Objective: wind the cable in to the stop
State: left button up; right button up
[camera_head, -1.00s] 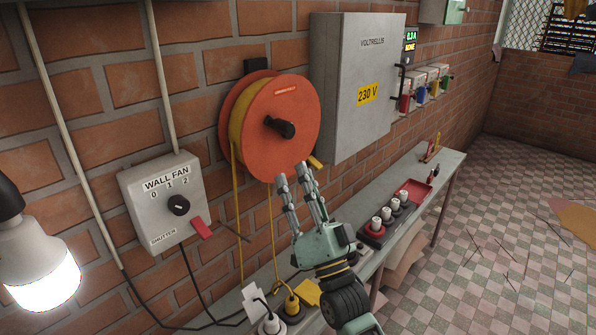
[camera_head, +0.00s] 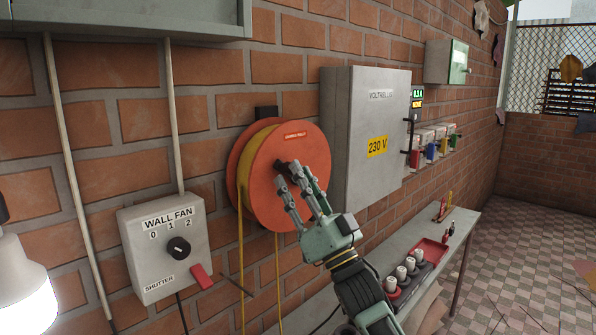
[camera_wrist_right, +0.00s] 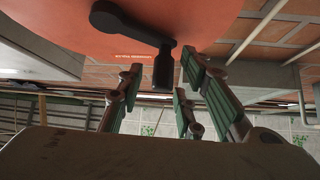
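The orange cable reel (camera_head: 262,178) hangs on the brick wall with yellow cable (camera_head: 240,165) wound on it. Two yellow strands (camera_head: 241,262) hang down below it. Its black crank (camera_head: 281,166) is mostly hidden behind the fingers in the head view. In the right wrist view the crank arm (camera_wrist_right: 130,25) and its handle (camera_wrist_right: 162,68) show against the orange disc. My right gripper (camera_head: 297,184) is in front of the disc. Its fingers are apart, on both sides of the handle's end, with gaps showing in the wrist view. My left gripper is not in view.
A grey 230 V cabinet (camera_head: 362,135) stands close to the right of the reel. A wall fan switch box (camera_head: 166,222) with a red lever is at left, near a lit bulb (camera_head: 25,300). A narrow bench (camera_head: 455,250) with a red tray (camera_head: 430,252) runs below.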

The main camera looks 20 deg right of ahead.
jog(key=shift+w+a+r, duration=0.1)
jog(key=shift+w+r, duration=0.25)
jog(key=shift+r, duration=0.1)
grip_shut()
dwell(0.3)
